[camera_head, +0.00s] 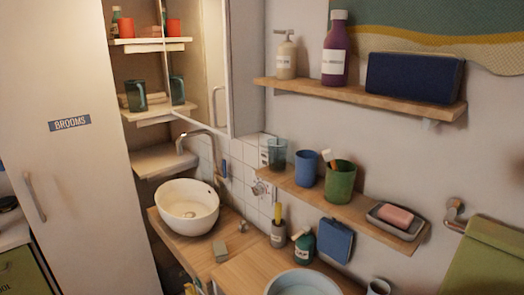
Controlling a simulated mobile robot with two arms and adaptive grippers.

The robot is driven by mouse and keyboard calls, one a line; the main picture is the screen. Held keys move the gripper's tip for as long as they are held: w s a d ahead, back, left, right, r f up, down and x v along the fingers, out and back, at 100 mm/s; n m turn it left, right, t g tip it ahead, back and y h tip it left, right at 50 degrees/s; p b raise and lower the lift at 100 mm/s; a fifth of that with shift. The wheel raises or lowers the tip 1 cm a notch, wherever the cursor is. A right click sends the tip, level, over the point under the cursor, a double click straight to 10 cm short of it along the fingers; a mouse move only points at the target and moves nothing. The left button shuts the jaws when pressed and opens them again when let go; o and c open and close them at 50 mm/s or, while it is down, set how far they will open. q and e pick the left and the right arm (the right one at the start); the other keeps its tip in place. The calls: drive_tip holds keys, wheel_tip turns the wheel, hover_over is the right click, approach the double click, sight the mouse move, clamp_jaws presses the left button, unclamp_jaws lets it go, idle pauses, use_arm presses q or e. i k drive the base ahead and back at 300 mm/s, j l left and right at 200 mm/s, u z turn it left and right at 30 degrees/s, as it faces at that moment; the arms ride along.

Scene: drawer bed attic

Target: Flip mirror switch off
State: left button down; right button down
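A tall mirror (205,75) stands upright above the sink area, left of the wall shelves, and reflects the items on the shelves beside it. The area around it is lit in a warm tone. A small pale fixture (261,188) sits on the white tiles below and right of the mirror; I cannot tell whether it is a switch. A small blue item (225,169) is near the tiles behind the faucet, too small to identify. No mirror switch can be made out for certain. Neither of my grippers is in view.
A round white basin (188,207) with a curved faucet stands on a wooden counter (205,248). Two wooden shelves (355,95) with bottles, cups and a soap dish (398,219) project from the right wall. A tall BROOMS cabinet (75,150) is closed at the left.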

sight(264, 156)
drive_tip(key=i+j+z, duration=0.15)
drive_tip(key=i+j, duration=0.3)
drive_tip(key=i+j+z, duration=0.2)
drive_tip(key=i+j, duration=0.25)
drive_tip(key=j, duration=0.15)
